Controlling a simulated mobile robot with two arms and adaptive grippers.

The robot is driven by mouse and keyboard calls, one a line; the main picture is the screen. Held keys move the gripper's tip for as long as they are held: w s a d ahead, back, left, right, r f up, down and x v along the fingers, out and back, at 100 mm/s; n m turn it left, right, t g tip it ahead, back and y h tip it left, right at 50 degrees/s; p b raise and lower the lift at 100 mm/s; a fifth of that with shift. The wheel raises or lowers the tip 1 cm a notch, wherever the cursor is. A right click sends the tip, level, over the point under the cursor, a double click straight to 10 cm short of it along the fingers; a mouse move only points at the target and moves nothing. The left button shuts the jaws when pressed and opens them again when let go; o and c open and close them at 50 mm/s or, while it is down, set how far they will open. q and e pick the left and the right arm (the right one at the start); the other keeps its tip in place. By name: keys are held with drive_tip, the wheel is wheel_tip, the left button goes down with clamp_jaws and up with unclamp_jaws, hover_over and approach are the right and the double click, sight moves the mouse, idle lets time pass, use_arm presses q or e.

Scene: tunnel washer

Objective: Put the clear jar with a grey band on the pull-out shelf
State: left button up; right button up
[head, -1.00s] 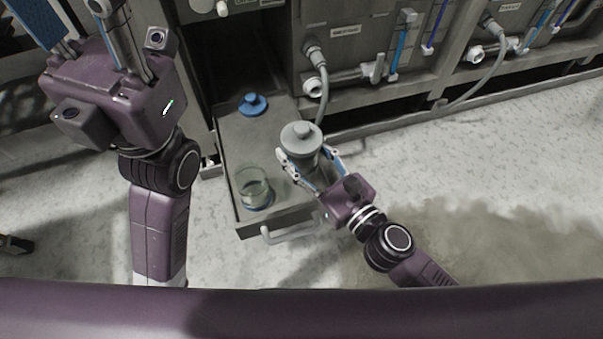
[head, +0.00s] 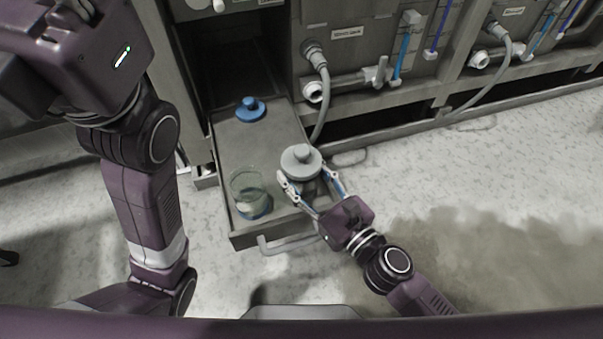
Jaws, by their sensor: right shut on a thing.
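The pull-out shelf (head: 233,150) is a grey tray drawn out from the machine, with a handle at its front. My right gripper (head: 308,184) is shut on a jar with a grey knobbed lid (head: 301,161), at the shelf's right edge. The lid and my fingers hide most of this jar, so I cannot tell whether its base touches the shelf. An open clear jar (head: 248,187) with a blue band low down stands at the shelf's front left. My left arm rises at the left; its fingertips are out of view.
A blue knobbed lid (head: 250,109) lies towards the back of the shelf. A grey hose (head: 322,105) and pipe fittings (head: 345,82) are close behind the right gripper. The shelf's middle is clear. Pale floor is open at right.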

drive_tip(key=shift+f, duration=0.1)
drive_tip(key=o, duration=1.5)
drive_tip(key=shift+o, duration=0.2)
drive_tip(key=shift+s, duration=0.1)
drive_tip(key=v, duration=1.2)
